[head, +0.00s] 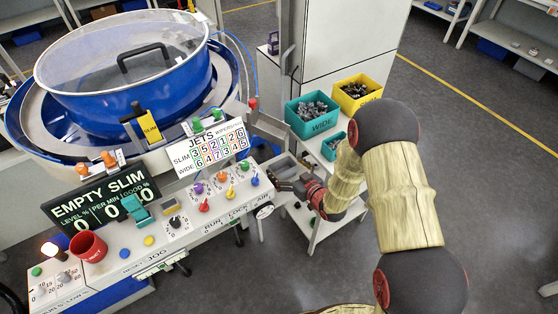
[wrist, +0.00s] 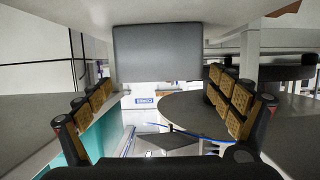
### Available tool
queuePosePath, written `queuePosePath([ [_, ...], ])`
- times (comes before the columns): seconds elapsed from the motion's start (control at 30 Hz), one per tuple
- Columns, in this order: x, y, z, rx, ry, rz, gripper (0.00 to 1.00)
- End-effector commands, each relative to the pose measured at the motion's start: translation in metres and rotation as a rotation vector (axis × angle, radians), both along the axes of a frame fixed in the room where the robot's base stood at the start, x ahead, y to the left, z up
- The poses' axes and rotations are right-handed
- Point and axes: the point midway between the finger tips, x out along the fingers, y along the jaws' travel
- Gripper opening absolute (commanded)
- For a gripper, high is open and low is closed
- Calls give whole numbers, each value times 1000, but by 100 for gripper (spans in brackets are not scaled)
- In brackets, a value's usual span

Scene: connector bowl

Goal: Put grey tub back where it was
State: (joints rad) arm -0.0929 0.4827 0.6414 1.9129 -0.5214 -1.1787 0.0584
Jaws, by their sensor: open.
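The grey tub (head: 284,167) sits on the narrow surface between the control console and the teal bin, just beyond my gripper (head: 288,184). In the wrist view the tub (wrist: 157,53) shows as a plain grey face, centred between the fingers. My gripper (wrist: 160,82) is open, with one padded finger on each side of the tub's face. I cannot tell whether either finger touches it. The tub's contents and far side are hidden in the wrist view.
A teal bin marked WIDE (head: 310,127), a yellow bin (head: 357,97) and a smaller teal bin (head: 331,147) stand on a shelf beside the tub. The console (head: 130,240) with knobs and levers lies close to the left of my gripper. A blue bowl feeder (head: 125,95) stands behind.

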Motion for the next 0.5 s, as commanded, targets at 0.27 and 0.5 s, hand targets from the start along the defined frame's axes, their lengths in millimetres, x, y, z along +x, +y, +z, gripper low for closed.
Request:
queuePosePath([
  [0.27,-37,-26,16,0,0,-1,93],
  [0.5,-48,-32,17,-1,1,0,93],
])
